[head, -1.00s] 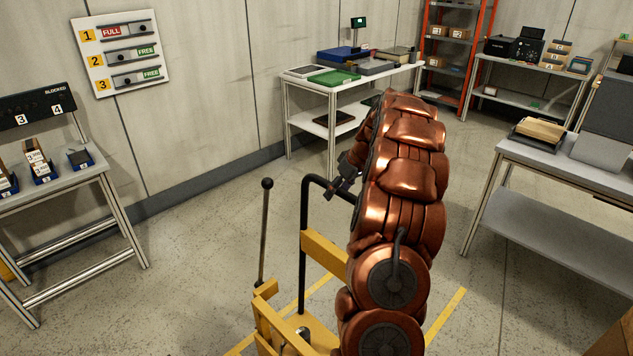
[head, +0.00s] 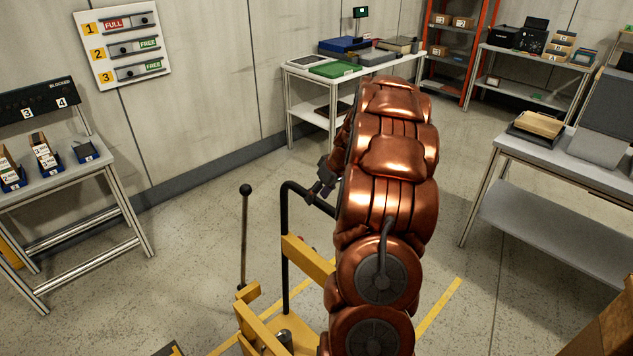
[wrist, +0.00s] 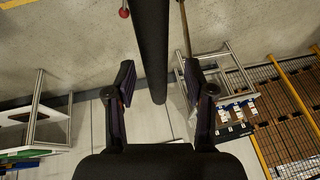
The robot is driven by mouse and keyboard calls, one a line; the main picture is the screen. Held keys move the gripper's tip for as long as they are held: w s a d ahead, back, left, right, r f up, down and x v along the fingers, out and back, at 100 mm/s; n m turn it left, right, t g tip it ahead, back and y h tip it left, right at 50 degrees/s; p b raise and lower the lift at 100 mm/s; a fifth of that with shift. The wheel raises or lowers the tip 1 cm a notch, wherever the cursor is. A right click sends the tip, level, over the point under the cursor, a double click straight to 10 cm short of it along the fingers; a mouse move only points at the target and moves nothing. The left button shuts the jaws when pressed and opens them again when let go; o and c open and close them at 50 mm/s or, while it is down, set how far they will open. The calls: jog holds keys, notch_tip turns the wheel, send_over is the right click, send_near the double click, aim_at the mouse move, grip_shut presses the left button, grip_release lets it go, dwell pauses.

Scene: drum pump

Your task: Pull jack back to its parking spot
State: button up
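The jack (head: 307,259) stands upright at the lower middle of the head view, with a yellow frame and a black tube handle (head: 286,235) that bends over at the top. My gripper (head: 318,188) is at the handle's upper bend. In the wrist view the black handle bar (wrist: 152,45) runs between the two fingers of my gripper (wrist: 158,80). The fingers stand apart, with a gap visible on each side of the bar. My copper arm hides the jack's right side. Yellow floor lines (head: 440,309) show beside the jack.
A thin lever with a black knob (head: 245,190) rises left of the handle. A bench with blue bins (head: 125,210) stands at left, a grey table (head: 560,170) at right. A brown box edge (head: 612,335) is at the lower right. Open floor lies between.

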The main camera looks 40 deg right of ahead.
jog(key=b+v, duration=0.1)
jog(key=v, duration=0.4)
jog(key=shift+d+r+b, duration=0.15)
jog(key=shift+b, duration=0.25)
jog(key=shift+s+a+r, duration=0.1)
jog(key=shift+a+r, duration=0.45)
jog(key=shift+a, duration=0.1)
jog(key=shift+a+r, duration=0.1)
jog(key=shift+a, duration=0.6)
